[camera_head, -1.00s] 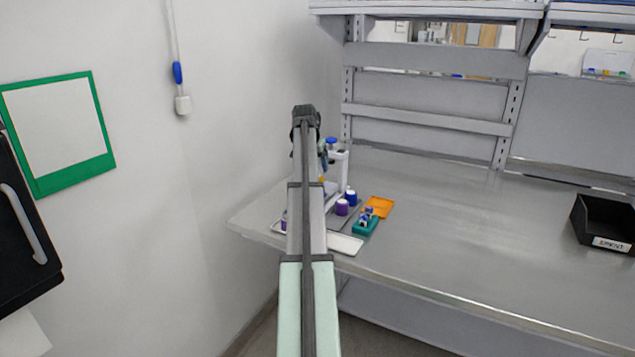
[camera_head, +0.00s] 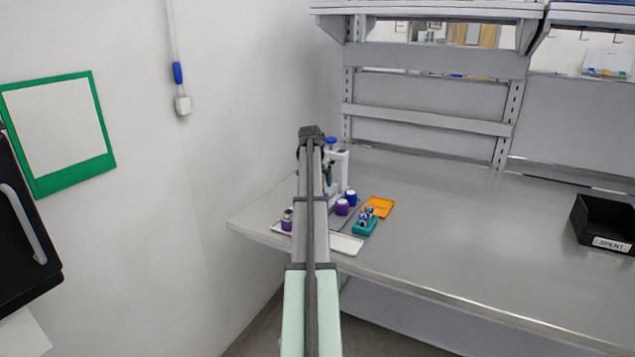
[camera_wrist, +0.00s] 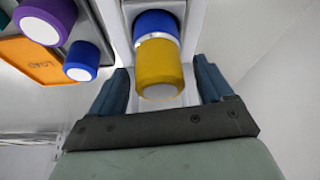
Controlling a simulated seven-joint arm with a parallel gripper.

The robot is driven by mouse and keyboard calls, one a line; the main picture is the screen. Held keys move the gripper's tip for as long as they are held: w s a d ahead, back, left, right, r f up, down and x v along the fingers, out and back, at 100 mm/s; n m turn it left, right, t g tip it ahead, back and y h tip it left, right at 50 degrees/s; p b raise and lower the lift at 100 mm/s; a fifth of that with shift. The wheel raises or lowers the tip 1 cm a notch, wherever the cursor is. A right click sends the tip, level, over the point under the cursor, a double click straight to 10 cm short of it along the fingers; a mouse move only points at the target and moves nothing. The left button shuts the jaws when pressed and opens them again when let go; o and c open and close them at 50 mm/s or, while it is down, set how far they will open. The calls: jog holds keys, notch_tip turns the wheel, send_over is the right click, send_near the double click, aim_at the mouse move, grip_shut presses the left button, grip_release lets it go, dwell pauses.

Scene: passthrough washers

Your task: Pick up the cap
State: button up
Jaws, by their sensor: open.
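In the wrist view, a yellow cylinder (camera_wrist: 158,72) with a pale round end lies between the two fingers of my gripper (camera_wrist: 162,76). A blue cylinder (camera_wrist: 156,24) with a white band adjoins it. The fingers are open, with visible gaps on both sides of the yellow part. I cannot tell which of these parts is the cap. In the head view, a blue-topped part (camera_head: 331,143) shows at the white stand (camera_head: 341,170), beside my gripper (camera_head: 328,172), which my arm partly hides.
Purple (camera_head: 342,207) and blue (camera_head: 351,197) pieces with white tops stand near the stand. A teal rack (camera_head: 365,226), an orange pad (camera_head: 379,206) and a white tray (camera_head: 346,244) are close by. A black bin (camera_head: 603,220) stands far right. The middle bench is clear.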

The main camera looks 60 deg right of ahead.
jog(key=shift+c, duration=0.4)
jog(key=c, duration=1)
jog(key=shift+r, duration=0.15)
